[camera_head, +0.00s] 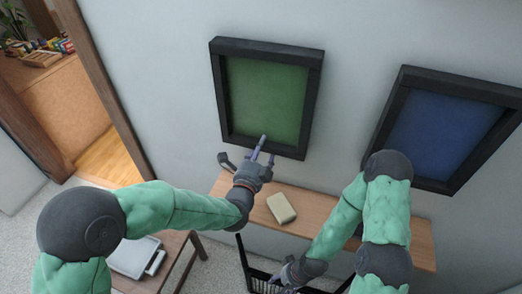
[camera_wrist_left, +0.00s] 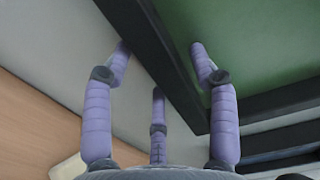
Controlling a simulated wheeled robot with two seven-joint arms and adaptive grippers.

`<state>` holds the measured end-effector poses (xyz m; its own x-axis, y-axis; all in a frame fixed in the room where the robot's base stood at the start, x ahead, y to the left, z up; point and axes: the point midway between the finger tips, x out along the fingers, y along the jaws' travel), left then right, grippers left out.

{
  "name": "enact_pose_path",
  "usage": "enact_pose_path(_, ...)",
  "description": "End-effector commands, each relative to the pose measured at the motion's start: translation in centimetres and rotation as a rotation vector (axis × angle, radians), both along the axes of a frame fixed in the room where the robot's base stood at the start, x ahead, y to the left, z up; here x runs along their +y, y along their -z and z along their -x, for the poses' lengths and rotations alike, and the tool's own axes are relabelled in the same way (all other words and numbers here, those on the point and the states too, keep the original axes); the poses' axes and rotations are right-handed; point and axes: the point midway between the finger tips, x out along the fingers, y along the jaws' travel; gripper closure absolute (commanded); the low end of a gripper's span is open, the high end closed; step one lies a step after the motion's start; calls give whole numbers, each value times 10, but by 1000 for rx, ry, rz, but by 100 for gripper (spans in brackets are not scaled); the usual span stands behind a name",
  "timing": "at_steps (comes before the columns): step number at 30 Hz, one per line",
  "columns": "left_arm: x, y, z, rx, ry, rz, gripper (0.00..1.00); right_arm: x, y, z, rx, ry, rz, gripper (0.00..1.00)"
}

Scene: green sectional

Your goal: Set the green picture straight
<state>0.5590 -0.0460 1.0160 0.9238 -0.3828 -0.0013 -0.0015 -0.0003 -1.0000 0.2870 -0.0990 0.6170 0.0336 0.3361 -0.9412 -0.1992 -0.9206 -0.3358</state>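The green picture (camera_head: 267,97), in a thick black frame, hangs on the grey wall in the middle of the head view. Its top edge slopes slightly down to the right, less than the blue picture's; with the steep view I cannot tell its true tilt. My left gripper (camera_head: 263,150) is at the lower edge of the frame, its purple fingers spread. In the left wrist view the frame (camera_wrist_left: 165,60) passes behind the spread fingers (camera_wrist_left: 163,62); contact is unclear. My right gripper (camera_head: 283,276) is low down by a black basket, its fingers too small to read.
A blue picture (camera_head: 443,135) hangs to the right, partly behind my right arm. Below is a wooden shelf (camera_head: 355,222) with a cream block (camera_head: 281,207). A black wire basket (camera_head: 262,285) stands beneath. A low table with a white device (camera_head: 135,256) is at lower left.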

Motion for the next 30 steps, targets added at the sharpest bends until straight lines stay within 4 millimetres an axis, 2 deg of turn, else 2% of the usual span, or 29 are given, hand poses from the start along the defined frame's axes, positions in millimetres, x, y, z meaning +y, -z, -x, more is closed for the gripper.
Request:
enact_pose_path(8,0,0,0,-1,0,-1,38,0,0,0,0,0,0,38)
enact_pose_path(13,4,-1,9,-2,-1,0,38,0,0,0,0,0,0,38)
enact_pose_path(30,40,0,96,-1,0,0,38,0,0,0,0,0,0,38)
